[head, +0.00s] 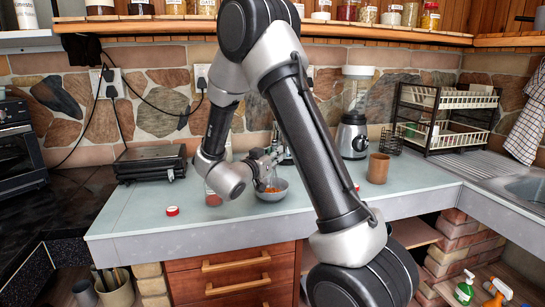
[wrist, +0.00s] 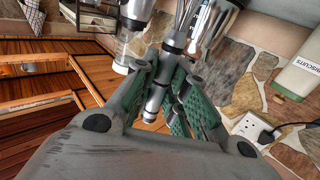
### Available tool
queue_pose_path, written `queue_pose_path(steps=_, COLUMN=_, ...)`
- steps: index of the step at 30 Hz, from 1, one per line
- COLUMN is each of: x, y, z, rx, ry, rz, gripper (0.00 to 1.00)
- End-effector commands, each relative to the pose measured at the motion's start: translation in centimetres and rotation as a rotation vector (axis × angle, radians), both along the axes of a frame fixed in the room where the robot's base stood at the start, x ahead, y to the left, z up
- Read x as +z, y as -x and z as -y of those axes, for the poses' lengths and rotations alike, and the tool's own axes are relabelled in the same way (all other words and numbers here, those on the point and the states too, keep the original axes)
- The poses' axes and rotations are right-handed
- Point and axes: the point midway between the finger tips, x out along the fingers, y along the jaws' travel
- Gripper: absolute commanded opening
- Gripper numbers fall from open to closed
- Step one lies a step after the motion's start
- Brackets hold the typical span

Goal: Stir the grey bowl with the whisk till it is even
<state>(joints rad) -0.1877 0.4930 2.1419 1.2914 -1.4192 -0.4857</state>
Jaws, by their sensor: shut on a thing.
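The grey bowl (head: 272,196) stands on the pale counter, with orange-red contents showing inside. My gripper (head: 264,164) is at the bowl, just above its rim in the head view. In the wrist view my gripper (wrist: 170,82) has its green-padded fingers shut on the whisk's handle (wrist: 155,100). The whisk's wires (wrist: 184,14) run out of the top of the wrist view. In the head view the whisk is too small and too covered by the gripper to tell whether it touches the contents.
A red-filled jar (head: 212,197) is close left of the bowl. A blender (head: 352,138), a dish rack (head: 445,125) and a sandwich press (head: 150,164) are at the back.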

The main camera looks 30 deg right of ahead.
Motion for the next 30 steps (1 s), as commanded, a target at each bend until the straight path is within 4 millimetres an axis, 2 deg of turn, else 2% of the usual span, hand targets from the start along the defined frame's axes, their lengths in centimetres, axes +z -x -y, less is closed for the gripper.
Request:
queue_pose_path(steps=4, x=0.0, y=-0.2, z=-1.0, rx=0.002, ry=0.000, rz=0.001, gripper=0.00)
queue_pose_path(steps=15, x=0.2, y=-0.3, z=-1.0, rx=0.001, ry=0.000, rz=0.001, gripper=0.00)
queue_pose_path(steps=30, x=4.5, y=-0.3, z=-1.0, rx=0.001, ry=-0.001, rz=0.003, gripper=0.00)
